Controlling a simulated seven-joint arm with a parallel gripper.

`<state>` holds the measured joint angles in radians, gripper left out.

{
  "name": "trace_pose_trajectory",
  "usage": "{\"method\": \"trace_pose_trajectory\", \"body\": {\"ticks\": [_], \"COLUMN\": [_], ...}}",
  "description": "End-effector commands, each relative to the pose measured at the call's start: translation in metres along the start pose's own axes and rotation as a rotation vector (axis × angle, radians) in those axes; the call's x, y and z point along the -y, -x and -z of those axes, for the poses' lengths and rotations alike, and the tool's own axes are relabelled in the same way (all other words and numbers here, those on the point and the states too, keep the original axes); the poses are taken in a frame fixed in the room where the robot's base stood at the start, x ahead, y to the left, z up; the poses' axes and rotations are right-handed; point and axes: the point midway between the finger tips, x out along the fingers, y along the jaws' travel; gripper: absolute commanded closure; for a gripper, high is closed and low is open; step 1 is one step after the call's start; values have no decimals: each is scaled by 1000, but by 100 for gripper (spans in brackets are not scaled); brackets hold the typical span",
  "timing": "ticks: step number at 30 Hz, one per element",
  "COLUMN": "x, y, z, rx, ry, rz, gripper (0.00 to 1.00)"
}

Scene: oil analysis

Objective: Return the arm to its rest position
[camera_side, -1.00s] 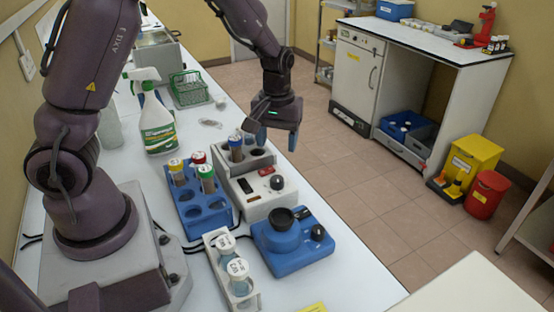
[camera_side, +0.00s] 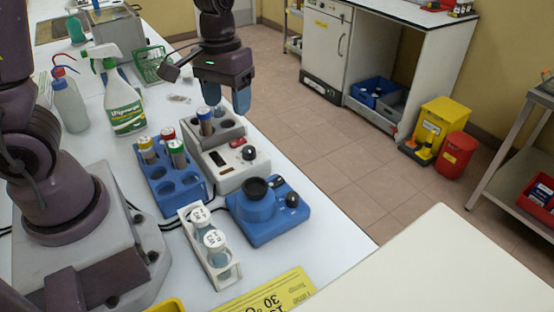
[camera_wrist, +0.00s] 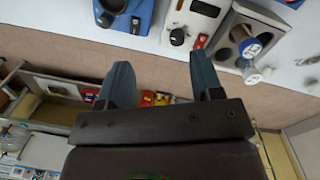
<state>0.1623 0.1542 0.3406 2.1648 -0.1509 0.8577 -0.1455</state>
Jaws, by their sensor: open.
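My gripper (camera_side: 228,98) hangs pointing down above the far end of the white and grey block unit (camera_side: 228,165), its two blue fingers apart with nothing between them. A brown tube with a blue cap (camera_side: 205,122) stands in that unit, below and left of the fingers. In the wrist view my gripper (camera_wrist: 162,72) also shows its fingers apart and empty, with the floor behind them. The capped tube (camera_wrist: 250,48) shows upper right there, away from the fingers. My arm's upper links are partly cut off by the side view's edge.
A blue rack (camera_side: 172,188) with capped tubes, a white rack (camera_side: 222,272) with two white-capped vials and a blue device (camera_side: 268,220) stand nearer the camera. A spray bottle (camera_side: 122,100) and green basket (camera_side: 152,65) stand left of my gripper. Open floor lies right.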

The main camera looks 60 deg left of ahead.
Motion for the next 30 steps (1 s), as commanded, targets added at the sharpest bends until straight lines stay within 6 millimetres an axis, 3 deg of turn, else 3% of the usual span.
{"method": "trace_pose_trajectory", "body": {"ticks": [6,15,22,30], "x": [-6,0,3,4], "y": [50,94,114,117], "z": [-52,-107,-119,-119], "rx": [-126,-370,-496,-508], "ry": [-236,-426,-437,-428], "rz": [-58,-40,-39,-42], "gripper": [40,40,40,40]}}
